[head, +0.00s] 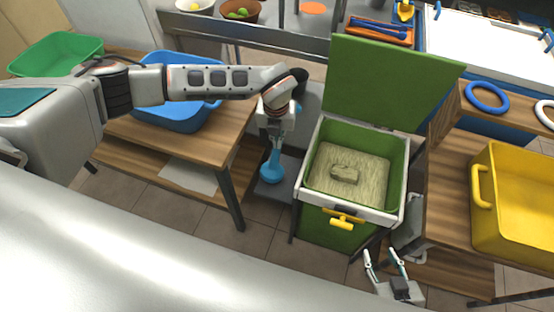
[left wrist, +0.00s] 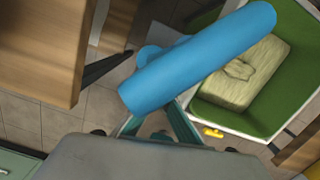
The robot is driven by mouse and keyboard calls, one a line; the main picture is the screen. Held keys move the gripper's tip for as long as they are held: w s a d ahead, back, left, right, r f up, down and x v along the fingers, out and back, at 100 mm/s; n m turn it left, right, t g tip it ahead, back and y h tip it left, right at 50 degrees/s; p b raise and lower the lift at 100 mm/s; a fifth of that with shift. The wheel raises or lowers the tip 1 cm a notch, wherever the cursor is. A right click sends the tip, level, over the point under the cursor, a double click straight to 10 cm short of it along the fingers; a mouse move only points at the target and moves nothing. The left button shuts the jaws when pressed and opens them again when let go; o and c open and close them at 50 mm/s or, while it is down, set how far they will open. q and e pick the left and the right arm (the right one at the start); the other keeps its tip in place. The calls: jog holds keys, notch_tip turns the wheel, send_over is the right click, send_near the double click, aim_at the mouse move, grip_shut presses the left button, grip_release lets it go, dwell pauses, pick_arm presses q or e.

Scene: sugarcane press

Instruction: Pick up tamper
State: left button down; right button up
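The blue tamper (head: 271,168) is below my left gripper (head: 275,138) in the head view, left of the green press box. Its rounded lower end hangs down over a dark grey surface. In the left wrist view a thick blue bar of the tamper (left wrist: 200,58) lies across the fingertips of my left gripper (left wrist: 160,112). The fingers look shut on it, though the bar hides the contact. My right gripper (head: 384,258) is open and empty at the lower right of the head view, in front of the press box.
The open green press box (head: 310,160) holds a pale fibrous block (head: 345,174) and has a yellow handle (head: 342,218). Its green lid (head: 385,80) stands up behind. A wooden table with a blue bin (head: 180,115) is left; a yellow bin (head: 515,205) is right.

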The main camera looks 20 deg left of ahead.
pick_arm(q)
jog(key=c, duration=1.7)
grip_release()
